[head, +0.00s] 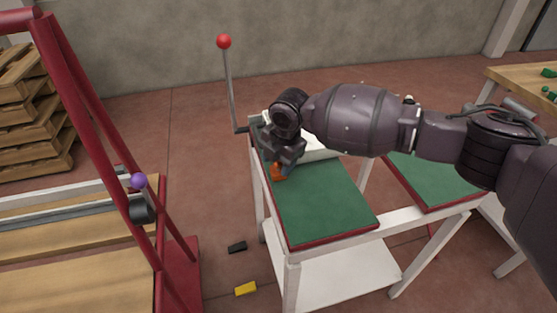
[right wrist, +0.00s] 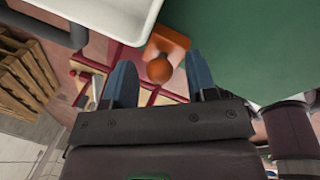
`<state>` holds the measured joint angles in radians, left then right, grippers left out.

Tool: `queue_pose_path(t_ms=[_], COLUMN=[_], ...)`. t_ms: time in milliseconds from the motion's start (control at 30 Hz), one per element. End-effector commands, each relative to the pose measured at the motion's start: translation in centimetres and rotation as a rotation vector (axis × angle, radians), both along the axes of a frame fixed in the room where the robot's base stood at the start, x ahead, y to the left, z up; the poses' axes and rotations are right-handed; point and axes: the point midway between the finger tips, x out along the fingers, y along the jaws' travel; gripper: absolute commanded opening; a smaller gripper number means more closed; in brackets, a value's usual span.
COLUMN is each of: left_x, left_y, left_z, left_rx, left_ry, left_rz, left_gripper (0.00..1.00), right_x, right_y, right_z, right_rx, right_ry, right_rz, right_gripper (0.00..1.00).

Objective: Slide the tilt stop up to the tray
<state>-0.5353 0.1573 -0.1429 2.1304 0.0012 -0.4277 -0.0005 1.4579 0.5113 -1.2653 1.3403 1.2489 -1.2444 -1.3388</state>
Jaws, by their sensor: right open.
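The tilt stop, an orange block with a round orange knob (head: 278,172), sits at the left edge of the green-topped table (head: 318,205). In the right wrist view the orange stop (right wrist: 170,42) lies ahead, with its knob between my finger lines. A white tray (head: 322,146) lies behind it, partly hidden by my arm. The tray's corner (right wrist: 118,18) is close beside the stop in the wrist view; I cannot tell whether they touch. My right gripper (head: 284,160) is just above the stop, open, its blue fingers (right wrist: 160,78) on either side of the knob. My left gripper is out of view.
A lever with a red ball (head: 224,42) rises at the table's back left corner. A red frame (head: 95,140) with a purple knob (head: 139,181) stands at left. Black (head: 237,247) and yellow (head: 245,289) blocks lie on the floor. The green top's front is clear.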

Motion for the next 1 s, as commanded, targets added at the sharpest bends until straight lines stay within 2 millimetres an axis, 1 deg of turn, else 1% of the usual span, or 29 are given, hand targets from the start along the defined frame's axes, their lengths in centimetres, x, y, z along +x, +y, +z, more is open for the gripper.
queue_pose_path(t_ms=[133, 267, 500, 700, 833, 1000], left_x=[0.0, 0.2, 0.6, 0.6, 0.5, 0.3], left_y=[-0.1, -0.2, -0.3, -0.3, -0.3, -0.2], left_z=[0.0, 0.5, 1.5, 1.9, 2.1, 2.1], left_rx=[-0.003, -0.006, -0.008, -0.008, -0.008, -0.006], left_ry=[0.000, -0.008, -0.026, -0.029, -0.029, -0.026], left_rz=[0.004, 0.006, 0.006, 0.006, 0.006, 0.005], left_gripper=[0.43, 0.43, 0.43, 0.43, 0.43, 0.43], right_x=[0.0, -0.1, -0.6, -1.0, -1.2, -1.3], right_y=[-0.1, -0.2, -0.8, -1.4, -1.5, -1.6], right_z=[0.2, 1.4, 5.8, 8.9, 10.1, 10.6], right_rx=[-0.001, -0.001, 0.001, 0.000, 0.000, -0.001], right_ry=[-0.001, -0.003, -0.006, -0.005, -0.003, 0.001], right_rz=[0.000, -0.001, 0.000, -0.001, 0.000, 0.000], right_gripper=[0.52, 0.52, 0.52, 0.52, 0.52, 0.52])
